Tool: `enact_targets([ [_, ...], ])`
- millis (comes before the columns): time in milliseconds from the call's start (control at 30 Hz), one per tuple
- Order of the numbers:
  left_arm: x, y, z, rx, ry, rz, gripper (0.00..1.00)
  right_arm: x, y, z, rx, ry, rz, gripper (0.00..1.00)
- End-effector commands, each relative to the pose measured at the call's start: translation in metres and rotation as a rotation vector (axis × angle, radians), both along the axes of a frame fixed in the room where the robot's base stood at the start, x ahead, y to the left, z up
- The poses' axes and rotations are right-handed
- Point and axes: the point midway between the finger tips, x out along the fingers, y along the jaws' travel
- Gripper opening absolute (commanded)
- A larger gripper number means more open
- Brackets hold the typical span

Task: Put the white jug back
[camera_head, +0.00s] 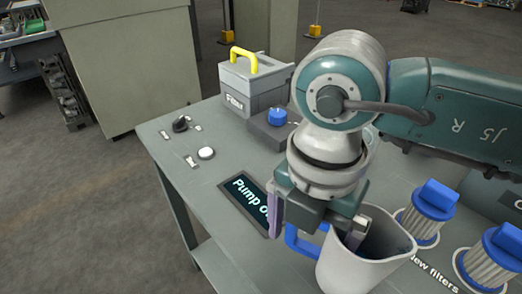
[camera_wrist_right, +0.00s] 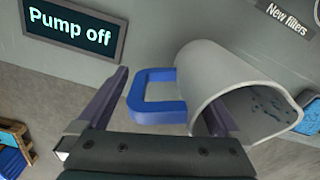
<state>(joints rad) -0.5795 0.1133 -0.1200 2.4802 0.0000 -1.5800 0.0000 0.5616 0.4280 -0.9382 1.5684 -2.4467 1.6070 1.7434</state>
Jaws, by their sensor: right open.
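The white jug (camera_head: 375,262) stands at the front of the table, its mouth up and its lower end cut off by the picture's bottom edge. Its blue handle (camera_head: 303,243) points left. My right gripper (camera_head: 315,226) is open above the jug, one finger left of the handle and the other near the jug's mouth. In the right wrist view the blue handle (camera_wrist_right: 152,105) lies between the spread fingers (camera_wrist_right: 165,100), not gripped. The white jug (camera_wrist_right: 215,80) shows there with its mouth at lower right. My left gripper is not in view.
The "Pump off" panel (camera_head: 245,193) lies left of the jug. Filters with blue caps (camera_head: 430,205) stand close on its right, by the "New filters" label. A grey box with a yellow handle (camera_head: 252,80) and a blue knob (camera_head: 278,117) are further back. The left tabletop is mostly clear.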

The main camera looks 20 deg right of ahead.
Motion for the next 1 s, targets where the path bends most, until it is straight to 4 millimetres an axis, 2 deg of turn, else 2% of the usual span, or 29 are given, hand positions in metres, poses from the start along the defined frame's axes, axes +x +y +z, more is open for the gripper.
enact_targets([
  [167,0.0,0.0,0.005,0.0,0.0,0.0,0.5,0.001,0.0,0.012,0.002,-0.002,0.001,1.0],
  [600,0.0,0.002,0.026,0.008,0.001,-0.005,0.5,0.002,0.0,0.103,0.001,-0.004,0.001,1.0],
  [800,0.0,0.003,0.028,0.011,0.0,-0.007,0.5,0.001,0.0,0.121,0.0,0.0,0.0,1.0],
  [1000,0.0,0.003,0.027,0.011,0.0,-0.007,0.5,0.001,0.0,0.123,0.0,0.0,0.0,1.0],
])
